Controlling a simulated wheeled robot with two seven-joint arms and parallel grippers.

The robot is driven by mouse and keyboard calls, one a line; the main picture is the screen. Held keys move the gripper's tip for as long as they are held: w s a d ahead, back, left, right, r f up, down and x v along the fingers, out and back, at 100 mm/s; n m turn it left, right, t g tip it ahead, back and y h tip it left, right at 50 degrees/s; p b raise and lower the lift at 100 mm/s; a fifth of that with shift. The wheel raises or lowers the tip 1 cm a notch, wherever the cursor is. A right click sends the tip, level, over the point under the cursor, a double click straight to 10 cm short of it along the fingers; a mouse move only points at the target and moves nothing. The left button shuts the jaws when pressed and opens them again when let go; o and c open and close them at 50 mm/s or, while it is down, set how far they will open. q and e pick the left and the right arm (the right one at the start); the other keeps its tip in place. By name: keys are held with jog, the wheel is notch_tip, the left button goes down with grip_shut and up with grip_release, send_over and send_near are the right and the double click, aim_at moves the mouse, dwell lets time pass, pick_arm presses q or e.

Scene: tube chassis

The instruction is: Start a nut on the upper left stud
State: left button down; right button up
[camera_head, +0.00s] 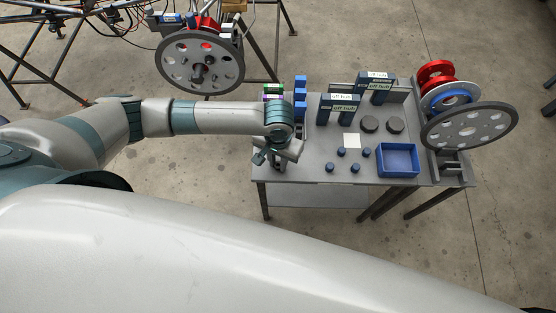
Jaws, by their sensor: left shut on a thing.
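A grey wheel disc (172,62) with round holes hangs on the tube chassis at the upper left. Dark hub parts (199,70) stick out at its middle; single studs are too small to tell apart. Several small blue nuts (342,152) stand on the grey table between a white square and a blue tray. My left gripper (273,157) is over the table's left edge, below the wheel and to its right. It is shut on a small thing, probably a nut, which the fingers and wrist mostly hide. My right gripper is out of view.
Bare floor lies between table and chassis.

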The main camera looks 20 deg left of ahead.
pick_arm(q)
jog(key=shift+r+p, duration=0.85)
jog(key=shift+p, duration=0.2)
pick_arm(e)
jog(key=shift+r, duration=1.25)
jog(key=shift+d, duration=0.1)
pick_arm(q)
jog(key=a+r+p, duration=0.2)
jog(key=r, duration=1.1)
jog(key=w+a+r+n+p, duration=0.1)
jog(key=a+r+p, duration=0.2)
jog(key=r, duration=1)
jog(key=w+a+r+p, duration=0.1)
jog(key=a+r+p, duration=0.2)
jog(key=r, duration=1)
jog(key=shift+w+r, duration=0.15)
jog(key=shift+r, duration=0.15)
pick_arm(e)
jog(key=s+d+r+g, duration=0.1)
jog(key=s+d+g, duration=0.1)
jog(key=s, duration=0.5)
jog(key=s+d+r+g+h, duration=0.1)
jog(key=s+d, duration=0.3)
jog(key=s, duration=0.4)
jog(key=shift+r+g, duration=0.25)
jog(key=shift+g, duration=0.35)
